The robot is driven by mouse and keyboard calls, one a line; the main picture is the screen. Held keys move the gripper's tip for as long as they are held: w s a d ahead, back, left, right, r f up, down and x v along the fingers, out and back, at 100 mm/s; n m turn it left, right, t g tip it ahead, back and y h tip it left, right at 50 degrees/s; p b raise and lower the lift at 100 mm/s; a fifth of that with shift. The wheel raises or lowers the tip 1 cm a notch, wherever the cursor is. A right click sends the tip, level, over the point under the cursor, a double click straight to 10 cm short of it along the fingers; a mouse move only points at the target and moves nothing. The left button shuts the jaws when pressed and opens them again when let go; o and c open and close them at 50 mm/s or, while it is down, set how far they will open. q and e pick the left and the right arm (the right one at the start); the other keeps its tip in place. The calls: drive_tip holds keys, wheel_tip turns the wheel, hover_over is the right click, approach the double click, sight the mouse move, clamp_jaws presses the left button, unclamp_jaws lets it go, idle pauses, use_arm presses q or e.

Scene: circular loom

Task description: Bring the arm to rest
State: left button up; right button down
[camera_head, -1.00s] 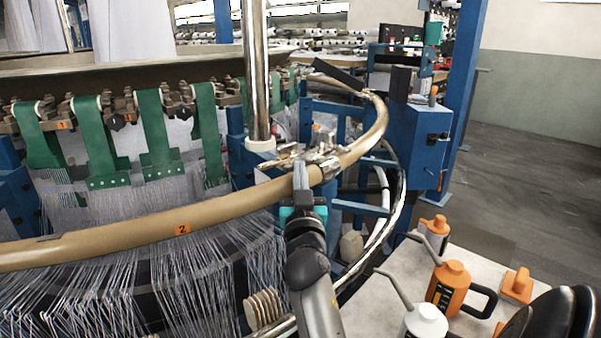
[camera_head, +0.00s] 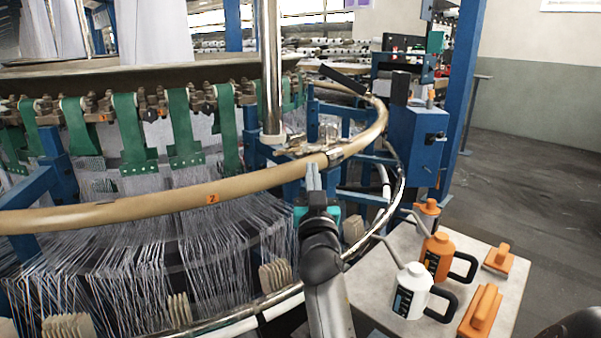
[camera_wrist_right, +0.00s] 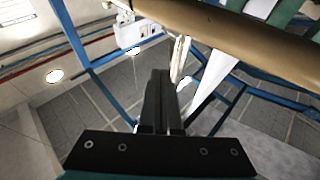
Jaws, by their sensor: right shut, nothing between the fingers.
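My right gripper (camera_head: 314,180) stands upright in the middle of the head view, with its fingers together and nothing between them. Its fingertips are just below and in front of the tan ring (camera_head: 240,186) of the loom. In the right wrist view the shut dark fingers (camera_wrist_right: 160,90) point toward the tan ring (camera_wrist_right: 230,35). I cannot tell whether there is a small gap between fingertips and ring. My left gripper is not in view.
A table (camera_head: 509,290) at lower right holds a white oil can (camera_head: 412,290), orange cans (camera_head: 437,255) and orange-handled blocks (camera_head: 482,308). Loom threads (camera_head: 150,260) spread at left. A metal post (camera_head: 270,70) and blue frame (camera_head: 415,135) stand behind. Open floor lies at right.

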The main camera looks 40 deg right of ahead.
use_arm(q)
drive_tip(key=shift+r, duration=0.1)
